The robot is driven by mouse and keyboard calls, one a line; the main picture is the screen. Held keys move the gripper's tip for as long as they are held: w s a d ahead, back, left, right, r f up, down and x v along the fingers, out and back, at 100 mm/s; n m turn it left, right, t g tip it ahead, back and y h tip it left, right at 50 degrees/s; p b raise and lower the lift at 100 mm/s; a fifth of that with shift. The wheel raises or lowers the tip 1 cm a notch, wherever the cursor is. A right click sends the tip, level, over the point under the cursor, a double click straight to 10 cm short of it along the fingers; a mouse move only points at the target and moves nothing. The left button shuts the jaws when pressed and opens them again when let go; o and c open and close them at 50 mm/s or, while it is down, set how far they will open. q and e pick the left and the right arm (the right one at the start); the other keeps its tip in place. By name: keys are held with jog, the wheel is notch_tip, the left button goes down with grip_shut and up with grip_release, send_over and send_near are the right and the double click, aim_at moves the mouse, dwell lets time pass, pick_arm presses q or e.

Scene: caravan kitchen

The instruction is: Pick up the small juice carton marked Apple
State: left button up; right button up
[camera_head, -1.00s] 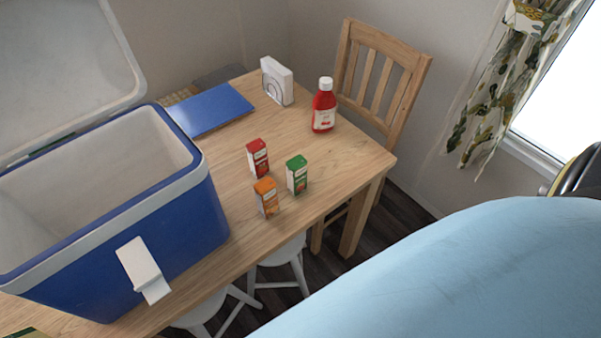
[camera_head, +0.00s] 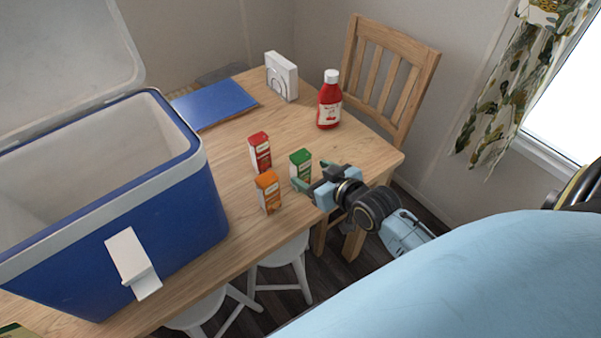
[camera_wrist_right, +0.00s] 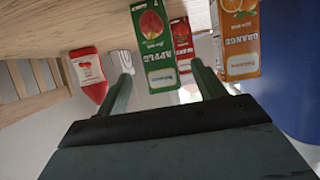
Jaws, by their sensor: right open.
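The green Apple juice carton (camera_head: 300,165) stands upright on the table's near right part. In the right wrist view the Apple carton (camera_wrist_right: 153,45) shows upside down, its lettering readable. My right gripper (camera_head: 306,186) is open, with its fingers beside the lower part of the carton in the head view. In the wrist view its fingertips (camera_wrist_right: 160,68) point toward the carton, which appears in line with the gap between them. I cannot tell whether the carton is between the fingers. My left gripper is not in view.
An orange carton (camera_head: 268,192) and a red carton (camera_head: 260,152) stand close to the left of the Apple carton. A ketchup bottle (camera_head: 329,100), a napkin holder (camera_head: 281,76) and a blue folder (camera_head: 213,105) are farther back. A large blue cooler (camera_head: 172,218) stands open at left.

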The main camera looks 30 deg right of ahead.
jog(key=shift+x, duration=1.15)
jog(key=b+x, duration=0.1)
jog(key=x, duration=0.3)
jog(key=shift+w+f+b, duration=0.25)
jog(key=shift+f+b, duration=0.15)
jog(key=shift+f, duration=0.05)
jog(key=shift+w+f, duration=0.1)
jog(key=shift+w, duration=0.3)
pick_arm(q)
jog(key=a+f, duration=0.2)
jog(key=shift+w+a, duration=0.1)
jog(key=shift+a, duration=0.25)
pick_arm(e)
jog(key=c, duration=1.2)
